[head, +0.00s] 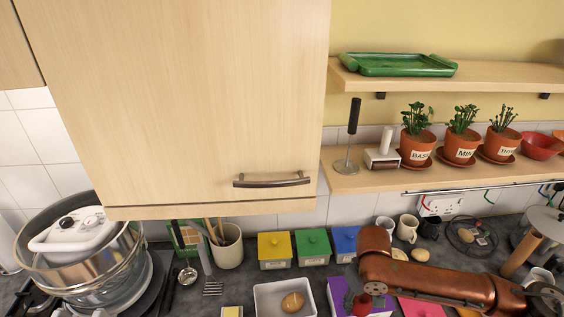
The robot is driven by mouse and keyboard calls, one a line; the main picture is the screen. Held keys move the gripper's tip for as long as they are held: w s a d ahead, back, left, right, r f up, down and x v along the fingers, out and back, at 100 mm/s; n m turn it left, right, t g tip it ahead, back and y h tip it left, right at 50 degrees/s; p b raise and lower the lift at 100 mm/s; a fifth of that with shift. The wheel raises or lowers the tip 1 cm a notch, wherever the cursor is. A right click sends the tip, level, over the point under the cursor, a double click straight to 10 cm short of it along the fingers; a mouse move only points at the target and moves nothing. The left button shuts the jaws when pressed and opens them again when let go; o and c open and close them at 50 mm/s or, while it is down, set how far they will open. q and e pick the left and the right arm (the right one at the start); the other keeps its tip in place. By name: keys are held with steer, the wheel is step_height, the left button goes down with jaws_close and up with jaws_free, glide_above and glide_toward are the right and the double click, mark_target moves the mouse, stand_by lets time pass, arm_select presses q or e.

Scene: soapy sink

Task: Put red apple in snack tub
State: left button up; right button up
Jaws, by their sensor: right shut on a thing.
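My right arm comes in from the lower right and bends down at its copper-coloured elbow. My right gripper (361,297) is low in the head view, over the purple box, and is shut on the red apple (362,305). Only a small part of the apple shows between the dark fingers. A white open tub (262,302), which looks like the snack tub, stands left of the gripper with a brown round item in it. The gripper and the apple are to the right of this tub. My left gripper is not in view.
Yellow (274,251), green (312,248) and blue (345,243) lidded boxes stand behind the tub. A purple box (335,292) is right of it. A large pot (75,250) is at the left. A cupboard (180,100) overhangs the counter; potted herbs (417,145) line a shelf.

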steer(key=m, duration=0.2)
steer(key=a+m+b, duration=0.1)
steer(key=m, duration=0.1)
steer(key=shift+w+r, duration=0.2)
steer(key=shift+r, duration=0.2)
